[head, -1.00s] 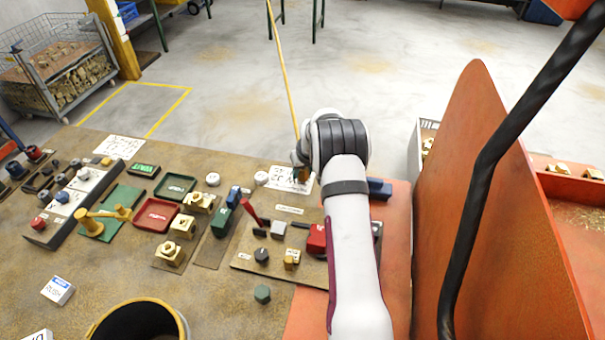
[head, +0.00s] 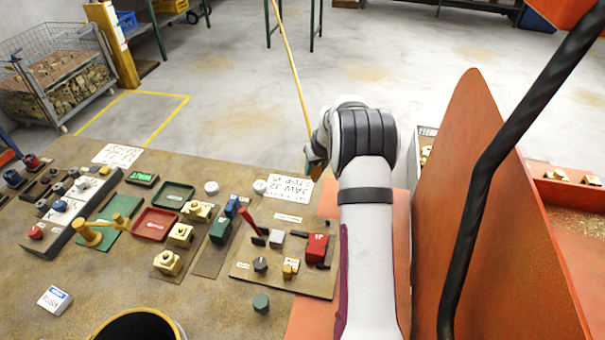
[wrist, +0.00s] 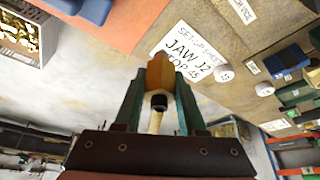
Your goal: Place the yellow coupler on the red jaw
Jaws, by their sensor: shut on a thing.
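My gripper (head: 314,166) is over the back edge of the bench, beside the white setup sheet, with its tips partly hidden by my wrist. In the wrist view its green fingers (wrist: 160,88) are shut on the yellow coupler (wrist: 160,72), which looks orange-yellow with a black round end. A long yellow hose or rod (head: 290,70) runs up and away from the gripper. The red jaw (head: 317,246), a red block with a white mark, stands on the brown board, nearer than my gripper and apart from it.
The board (head: 262,276) also carries a red-handled lever (head: 249,221), a dark knob (head: 260,264) and small brass pieces (head: 290,267). Red and green trays lie left. A tall orange panel (head: 480,230) rises on the right.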

